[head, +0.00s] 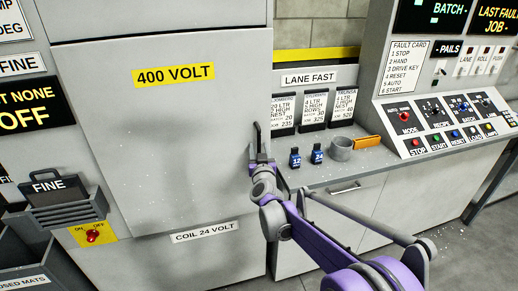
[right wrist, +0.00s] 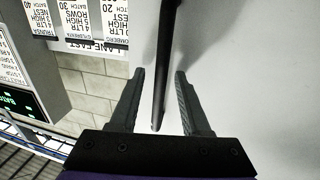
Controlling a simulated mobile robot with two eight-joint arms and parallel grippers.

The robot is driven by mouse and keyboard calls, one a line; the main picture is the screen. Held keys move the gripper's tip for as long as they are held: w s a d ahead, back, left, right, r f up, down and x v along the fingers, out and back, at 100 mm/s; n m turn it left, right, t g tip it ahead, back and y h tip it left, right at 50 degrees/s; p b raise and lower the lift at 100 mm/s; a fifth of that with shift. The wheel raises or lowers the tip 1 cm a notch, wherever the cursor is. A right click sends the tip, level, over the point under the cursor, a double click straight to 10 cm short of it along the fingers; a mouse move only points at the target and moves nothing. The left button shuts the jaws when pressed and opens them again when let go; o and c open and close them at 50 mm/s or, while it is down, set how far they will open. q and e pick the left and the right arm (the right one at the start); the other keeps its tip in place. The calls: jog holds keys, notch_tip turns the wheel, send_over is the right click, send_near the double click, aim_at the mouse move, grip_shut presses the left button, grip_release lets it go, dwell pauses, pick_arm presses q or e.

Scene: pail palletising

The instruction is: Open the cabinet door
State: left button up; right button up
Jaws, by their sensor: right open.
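The grey cabinet door (head: 160,130) bears a yellow "400 VOLT" label and fills the left middle of the head view; it looks shut. Its dark bar handle (head: 257,135) stands near the door's right edge. In the right wrist view the handle (right wrist: 166,50) runs down between the two fingers of my right gripper (right wrist: 160,74), with a gap on each side. The right gripper (head: 258,158) is open at the handle in the head view, and its fingers partly hide the handle's lower part. My left gripper is not in view.
Right of the cabinet, a counter (head: 340,172) holds two small blue-labelled items (head: 295,157), a grey cup (head: 341,149) and an orange block (head: 368,142). A sloped control panel (head: 440,120) stands further right. A red switch (head: 93,236) sits low left of the door.

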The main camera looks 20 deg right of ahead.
grip_shut()
dwell(1.4)
